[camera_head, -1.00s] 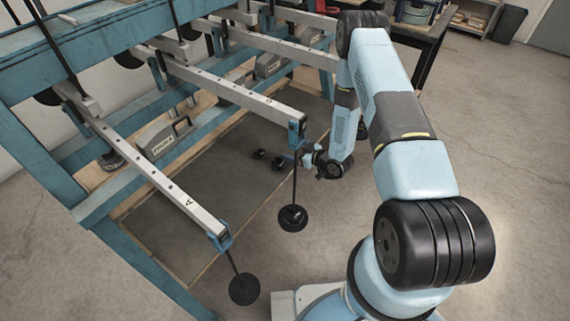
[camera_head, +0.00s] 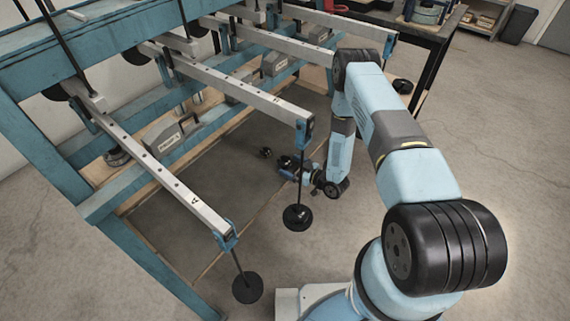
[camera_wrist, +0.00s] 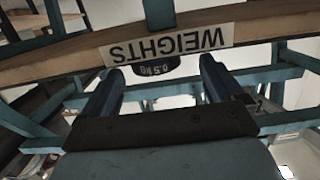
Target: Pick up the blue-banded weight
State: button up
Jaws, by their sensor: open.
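In the wrist view a dark round weight (camera_wrist: 152,70) marked "0.5 KG", upside down, shows just below an upside-down WEIGHTS label (camera_wrist: 168,44). No blue band can be made out on it. My gripper (camera_wrist: 162,66) is open, its two blue fingers spread to either side of the weight in the picture; touching cannot be told. In the head view my gripper (camera_head: 290,173) is low, beside the front edge of the frame's wooden base. Two small black weights are near it, one (camera_head: 266,152) apart to its left and one (camera_head: 286,161) right by it. Their bands are too small to see.
Long grey lever beams (camera_head: 170,180) jut from the blue frame (camera_head: 50,170). Black discs hang on rods from the beam ends, one (camera_head: 298,217) close to my gripper and one (camera_head: 247,287) nearer. A dark table (camera_head: 445,40) stands behind. Floor at right is clear.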

aim_at(281, 158)
jog(key=shift+w+x, duration=0.25)
jog(key=shift+x, duration=3)
jog(key=shift+d, duration=0.25)
jog(key=c, duration=1.2)
jog(key=shift+r, duration=0.1)
jog(key=shift+r, duration=0.1)
jog(key=shift+r, duration=0.3)
notch_tip(281, 158, up, 2)
jog(key=shift+r, duration=0.1)
jog(key=shift+s+d+r, duration=1.4)
jog(key=shift+d+r, duration=0.45)
jog(key=shift+r, duration=0.3)
jog(key=shift+s+d+r, duration=1.4)
jog(key=shift+d+r, duration=0.45)
jog(key=shift+r, duration=0.3)
jog(key=shift+s+d+r, duration=1.45)
jog(key=shift+d+r, duration=0.45)
jog(key=shift+r, duration=0.25)
